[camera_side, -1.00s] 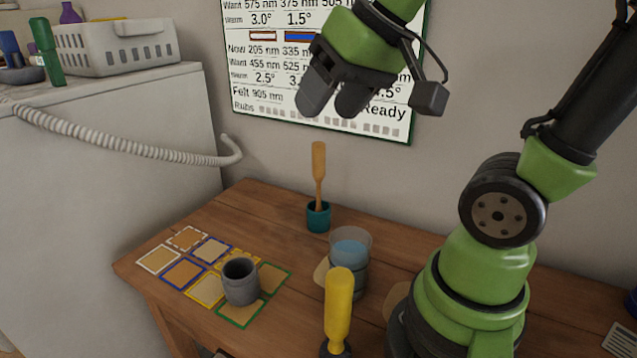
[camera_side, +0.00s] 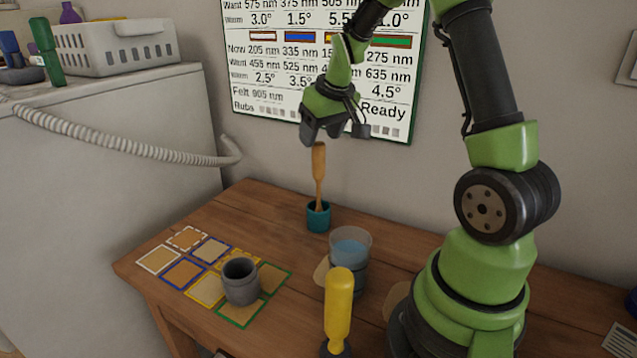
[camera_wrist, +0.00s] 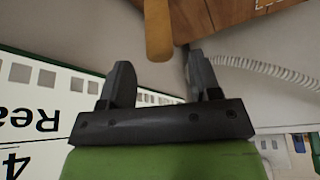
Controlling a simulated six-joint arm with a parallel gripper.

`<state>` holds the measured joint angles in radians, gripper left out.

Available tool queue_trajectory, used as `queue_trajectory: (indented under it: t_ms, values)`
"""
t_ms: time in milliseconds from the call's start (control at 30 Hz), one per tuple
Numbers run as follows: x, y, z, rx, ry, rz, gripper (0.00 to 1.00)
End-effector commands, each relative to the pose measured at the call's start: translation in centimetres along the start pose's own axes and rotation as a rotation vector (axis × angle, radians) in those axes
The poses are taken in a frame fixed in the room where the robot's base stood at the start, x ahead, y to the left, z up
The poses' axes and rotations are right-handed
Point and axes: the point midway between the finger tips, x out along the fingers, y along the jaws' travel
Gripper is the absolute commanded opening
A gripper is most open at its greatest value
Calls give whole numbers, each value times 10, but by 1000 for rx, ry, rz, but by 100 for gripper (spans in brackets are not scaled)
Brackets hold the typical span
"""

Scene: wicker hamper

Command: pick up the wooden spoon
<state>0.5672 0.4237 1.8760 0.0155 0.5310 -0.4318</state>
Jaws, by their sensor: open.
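The wooden spoon (camera_side: 319,168) stands upright in a small teal cup (camera_side: 318,217) near the back of the wooden table. Its broad tan end points up. My gripper (camera_side: 322,140) is just above that end, in front of the wall board. In the wrist view the spoon's end (camera_wrist: 158,32) shows ahead of the gap between my two open fingers (camera_wrist: 160,82), with nothing between them. From these views I cannot tell whether a finger touches the spoon.
A glass of blue liquid (camera_side: 349,268) and a yellow-handled tool (camera_side: 338,308) stand in front of the cup. A grey mug (camera_side: 240,283) sits among coloured square outlines at left. A white board (camera_side: 290,75) hangs behind; a grey hose (camera_side: 130,147) runs at left.

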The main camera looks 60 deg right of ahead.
Motion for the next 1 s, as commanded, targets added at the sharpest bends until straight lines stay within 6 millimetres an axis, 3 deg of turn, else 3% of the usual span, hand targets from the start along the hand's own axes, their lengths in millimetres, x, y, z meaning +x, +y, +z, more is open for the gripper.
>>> queue_trajectory:
  t_ms: [300, 567, 600, 833, 1000]
  values:
    - [44, -1, 6, -1, -4, -1, 57]
    - [49, -1, 5, -1, -1, 0, 57]
    - [48, -1, 5, 0, -1, 0, 55]
    - [48, -1, 5, 0, -1, 0, 2]
    - [48, -1, 5, 0, 0, 0, 0]
